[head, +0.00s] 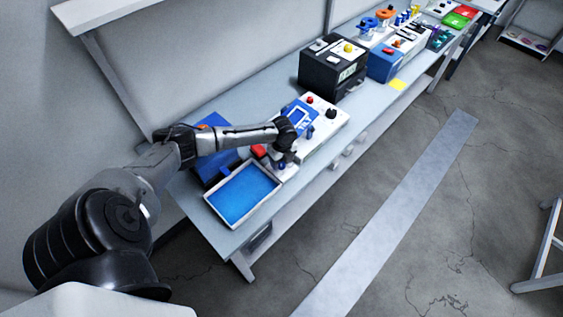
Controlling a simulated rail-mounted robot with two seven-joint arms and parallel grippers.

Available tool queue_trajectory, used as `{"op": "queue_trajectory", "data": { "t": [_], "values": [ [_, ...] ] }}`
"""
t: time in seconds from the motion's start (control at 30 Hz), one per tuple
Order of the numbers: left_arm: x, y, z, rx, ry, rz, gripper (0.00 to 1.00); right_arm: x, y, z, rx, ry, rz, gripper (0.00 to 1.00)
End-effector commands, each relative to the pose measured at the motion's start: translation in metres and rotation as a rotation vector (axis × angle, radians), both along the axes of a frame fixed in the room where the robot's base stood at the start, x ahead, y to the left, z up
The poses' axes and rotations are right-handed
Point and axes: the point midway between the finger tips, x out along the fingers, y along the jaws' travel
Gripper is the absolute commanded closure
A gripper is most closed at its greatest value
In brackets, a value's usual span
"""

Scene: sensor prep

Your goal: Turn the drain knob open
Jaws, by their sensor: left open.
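My left arm reaches in from the left over the workbench. My left gripper (283,166) points down at the near end of a white panel unit (337,121), close to the blue-lined tray (241,193). The gripper is open. A small dark blue part shows at its fingertips; I cannot tell whether it is the drain knob or whether the fingers touch it. A black knob (331,113) and a red button (309,99) sit on the far part of the panel. My wrist hides some of the panel. My right gripper is not in view.
A red piece (259,151) lies beside my wrist, and a blue box (214,164) stands behind the tray. A black box (333,70) with a yellow button and a blue box (385,63) stand farther along the bench. The floor at right is mostly clear.

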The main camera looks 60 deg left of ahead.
Motion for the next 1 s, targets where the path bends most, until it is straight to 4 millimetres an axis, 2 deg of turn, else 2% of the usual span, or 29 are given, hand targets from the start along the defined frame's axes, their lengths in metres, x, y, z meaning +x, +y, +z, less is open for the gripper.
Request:
{"op": "queue_trajectory", "data": {
  "t": [0.2,0.47,0.9,1.0],
  "values": [
    [-0.0004,0.0001,-0.0079,0.001,-0.001,-0.001,0.42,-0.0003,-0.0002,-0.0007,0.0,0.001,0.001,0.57],
    [-0.0005,0.0,-0.0082,0.0,0.0,-0.001,0.42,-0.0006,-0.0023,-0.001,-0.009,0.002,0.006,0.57],
    [-0.0004,-0.0001,-0.0079,0.0,0.0,-0.001,0.84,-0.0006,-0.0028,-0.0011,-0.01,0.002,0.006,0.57],
    [-0.0004,-0.0001,-0.0078,0.0,0.0,-0.001,0.91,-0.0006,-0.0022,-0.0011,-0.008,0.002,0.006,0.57]
  ]
}}
